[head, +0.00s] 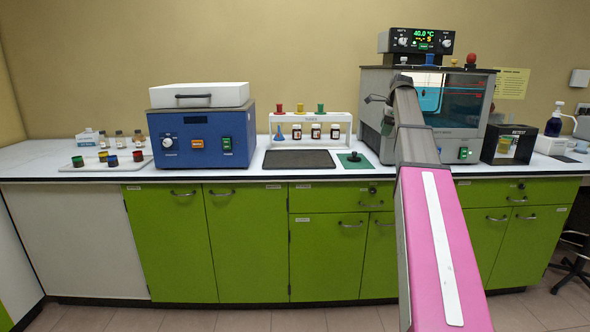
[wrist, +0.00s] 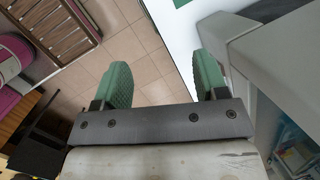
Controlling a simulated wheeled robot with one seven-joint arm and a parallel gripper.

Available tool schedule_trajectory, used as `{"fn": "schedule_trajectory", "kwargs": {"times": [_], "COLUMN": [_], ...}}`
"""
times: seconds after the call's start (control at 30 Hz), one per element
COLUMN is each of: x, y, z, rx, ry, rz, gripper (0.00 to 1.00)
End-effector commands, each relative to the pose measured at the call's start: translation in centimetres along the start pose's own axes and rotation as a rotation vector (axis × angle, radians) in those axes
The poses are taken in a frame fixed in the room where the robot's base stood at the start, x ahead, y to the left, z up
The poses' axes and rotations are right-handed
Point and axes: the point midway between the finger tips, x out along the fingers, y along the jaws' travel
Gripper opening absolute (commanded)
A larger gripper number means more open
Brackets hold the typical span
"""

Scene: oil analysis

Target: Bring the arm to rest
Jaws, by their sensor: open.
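My gripper (wrist: 163,82) shows in the wrist view with two green ribbed fingers held wide apart. Nothing is between the fingers; tiled floor and a strip of white bench top show beyond them. In the head view my arm, pink and grey, reaches forward over the bench's front edge toward the grey bath unit (head: 374,92). The gripper itself is hard to make out there, at the far end of the arm in front of the unit.
The grey housing (wrist: 275,45) is close to the right finger in the wrist view. The blue instrument (head: 205,150), sample rack (head: 309,118), dark mat (head: 299,159) and black retest box (head: 510,144) stand on the white bench (head: 240,174). Green cabinets (head: 255,240) are below.

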Motion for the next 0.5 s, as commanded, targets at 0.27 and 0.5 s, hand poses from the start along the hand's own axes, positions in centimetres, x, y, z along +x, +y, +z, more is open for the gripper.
{"fn": "schedule_trajectory", "kwargs": {"times": [0.27,0.5], "x": [11.5,20.0], "y": [6.2,11.9], "z": [0.3,0.4], "rx": [-0.288,-0.544], "ry": [0.024,0.038], "rz": [0.043,0.081], "gripper": [0.66,0.66]}}
